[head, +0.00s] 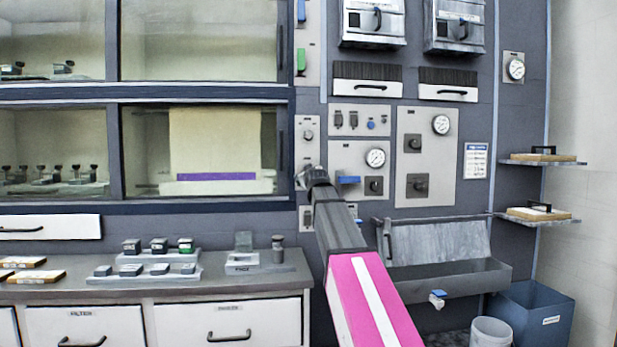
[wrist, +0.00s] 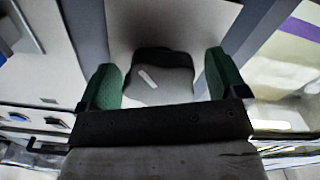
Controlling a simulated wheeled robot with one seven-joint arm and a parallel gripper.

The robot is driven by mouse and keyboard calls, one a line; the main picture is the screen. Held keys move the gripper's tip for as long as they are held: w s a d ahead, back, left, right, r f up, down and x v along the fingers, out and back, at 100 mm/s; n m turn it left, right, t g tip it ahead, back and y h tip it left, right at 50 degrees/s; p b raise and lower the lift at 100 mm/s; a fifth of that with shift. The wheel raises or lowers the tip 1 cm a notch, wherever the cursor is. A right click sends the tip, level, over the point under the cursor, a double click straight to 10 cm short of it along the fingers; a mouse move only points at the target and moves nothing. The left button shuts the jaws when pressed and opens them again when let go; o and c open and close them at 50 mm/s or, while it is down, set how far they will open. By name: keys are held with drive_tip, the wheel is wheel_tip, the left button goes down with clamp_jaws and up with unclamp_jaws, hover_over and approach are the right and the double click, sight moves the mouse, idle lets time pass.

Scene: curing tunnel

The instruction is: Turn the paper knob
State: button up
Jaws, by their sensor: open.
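In the wrist view a dark grey knob (wrist: 178,88) with a white line mark sits on a pale plate, between the two green finger pads of my gripper (wrist: 164,80). The fingers are open, one on each side of the knob; I cannot tell whether either pad touches it. The black gripper body hides the knob's near edge. In the head view my gripper (head: 304,178) is at the narrow grey panel (head: 309,122) right of the lower window. My gripper and arm cover the knob there, and no label on it is readable.
A small knob (head: 308,135) sits higher on the same panel. A gauge panel (head: 345,158) with a blue lever (head: 348,180) stands close to the right. The lower window (head: 140,150) with a beige sheet (head: 215,135) is on the left. A counter (head: 230,283) lies below left.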

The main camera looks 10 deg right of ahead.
drive_tip(key=shift+c, duration=0.3)
drive_tip(key=c, duration=0.9)
drive_tip(key=shift+m, duration=0.4)
drive_tip(key=m, duration=1.2)
drive_tip(key=shift+m, duration=0.4)
drive_tip(key=o, duration=1)
drive_tip(key=shift+c, duration=0.2)
